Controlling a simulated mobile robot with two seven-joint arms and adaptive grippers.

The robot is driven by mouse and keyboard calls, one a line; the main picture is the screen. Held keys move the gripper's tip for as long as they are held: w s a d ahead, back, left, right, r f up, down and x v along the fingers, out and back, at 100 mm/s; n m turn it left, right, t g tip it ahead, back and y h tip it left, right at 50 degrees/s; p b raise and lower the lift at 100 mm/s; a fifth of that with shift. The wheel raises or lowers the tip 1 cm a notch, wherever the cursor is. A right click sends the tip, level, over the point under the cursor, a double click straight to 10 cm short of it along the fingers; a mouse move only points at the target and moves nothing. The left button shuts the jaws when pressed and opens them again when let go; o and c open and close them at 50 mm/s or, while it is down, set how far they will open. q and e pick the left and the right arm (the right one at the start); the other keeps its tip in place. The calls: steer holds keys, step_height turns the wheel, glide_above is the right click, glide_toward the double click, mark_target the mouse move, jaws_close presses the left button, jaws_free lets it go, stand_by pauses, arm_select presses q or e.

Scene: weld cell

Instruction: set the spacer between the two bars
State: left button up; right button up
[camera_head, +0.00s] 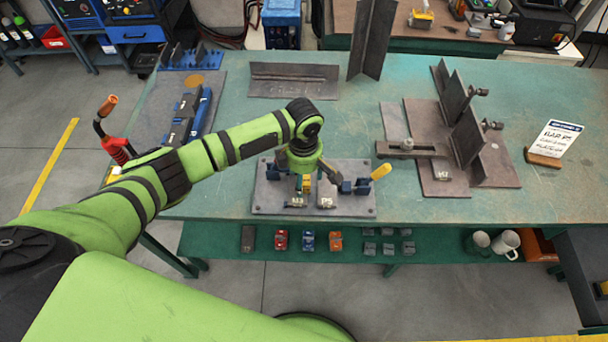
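My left gripper (304,176) points down over a grey fixture plate (263,202) near the table's front edge. A small yellow block (306,183), possibly the spacer, shows just under the gripper; whether it is held or only below it I cannot tell. Dark parts spread to either side there, and I cannot separate fingers from fixture clearly. Two grey blocks labelled M3 (295,201) and P5 (326,202) sit at the plate's front; the two bars are not clearly identifiable. My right gripper is not in view.
A brown plate with upright brackets (430,125) stands to the right, with a sign (555,142) beyond it. A steel angle (294,81) and a tall upright bracket (372,38) stand behind. A torch (115,147) is at the left edge. A lower shelf (435,245) holds small parts and mugs.

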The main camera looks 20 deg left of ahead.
arm_select(q)
step_height(320, 180, up, 12)
stand_by(0.7)
